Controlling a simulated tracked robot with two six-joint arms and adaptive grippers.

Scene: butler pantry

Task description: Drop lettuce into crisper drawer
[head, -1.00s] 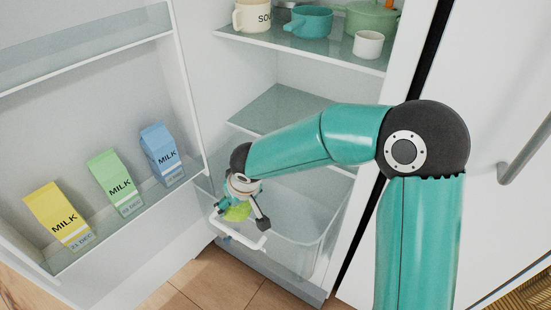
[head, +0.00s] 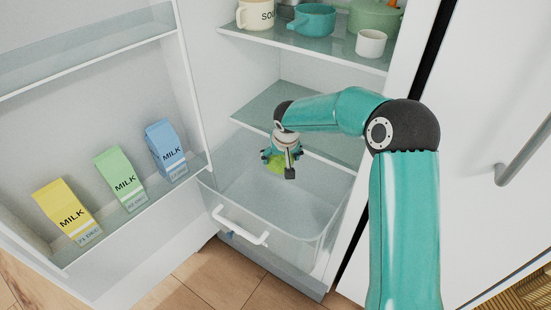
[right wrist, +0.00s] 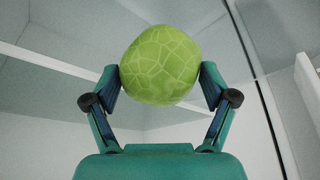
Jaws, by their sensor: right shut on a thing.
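The lettuce (right wrist: 160,65) is a round, light green ball with a pale net of veins. My right gripper (head: 279,165) is shut on it; both fingers press on its sides in the right wrist view (right wrist: 160,80). In the head view the lettuce (head: 276,168) is mostly hidden behind the gripper. The crisper drawer (head: 262,218) is clear, pulled out at the bottom of the fridge, and looks empty. The gripper and lettuce appear over the rear part of the drawer opening. My left gripper is not in view.
A glass shelf (head: 275,105) lies just above and behind the gripper. The upper shelf (head: 300,45) holds a mug, pots and a white cup (head: 371,43). The open door at left holds a yellow milk carton (head: 65,208) and two others. The drawer has a white handle (head: 240,226).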

